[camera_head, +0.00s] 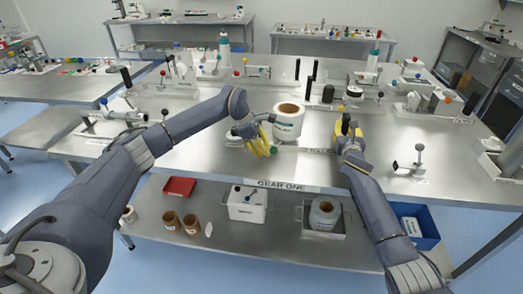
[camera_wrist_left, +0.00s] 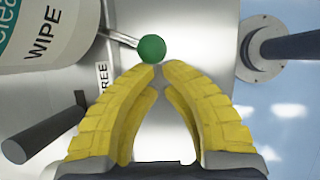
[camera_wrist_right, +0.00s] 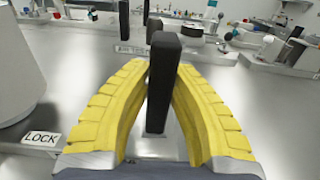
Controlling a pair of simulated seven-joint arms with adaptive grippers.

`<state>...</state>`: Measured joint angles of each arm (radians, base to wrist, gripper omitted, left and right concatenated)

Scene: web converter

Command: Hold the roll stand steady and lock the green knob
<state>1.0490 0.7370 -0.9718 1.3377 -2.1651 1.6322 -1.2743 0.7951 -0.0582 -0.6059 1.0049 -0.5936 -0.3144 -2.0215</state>
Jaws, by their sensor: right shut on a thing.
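The roll stand carries a white wipe roll (camera_head: 289,121) with a brown core; the roll also shows at the upper left of the left wrist view (camera_wrist_left: 45,32). The green knob (camera_wrist_left: 151,49) sits on a thin metal lever near the FREE label (camera_wrist_left: 103,77). My left gripper (camera_head: 260,147) is beside the roll; its fingertips (camera_wrist_left: 160,69) nearly meet just short of the knob, with nothing visible between them. My right gripper (camera_head: 346,131) is shut around an upright black post (camera_wrist_right: 161,85), right of the roll. The LOCK label (camera_wrist_right: 41,138) lies left of this gripper.
A black handle (camera_wrist_left: 45,130) and a dark post on a round flange (camera_wrist_left: 262,50) flank my left gripper. Other fixtures (camera_head: 407,168) stand to the right and behind on the metal bench (camera_head: 225,172). A lower shelf holds a red tray (camera_head: 180,187) and a grey bin (camera_head: 336,232).

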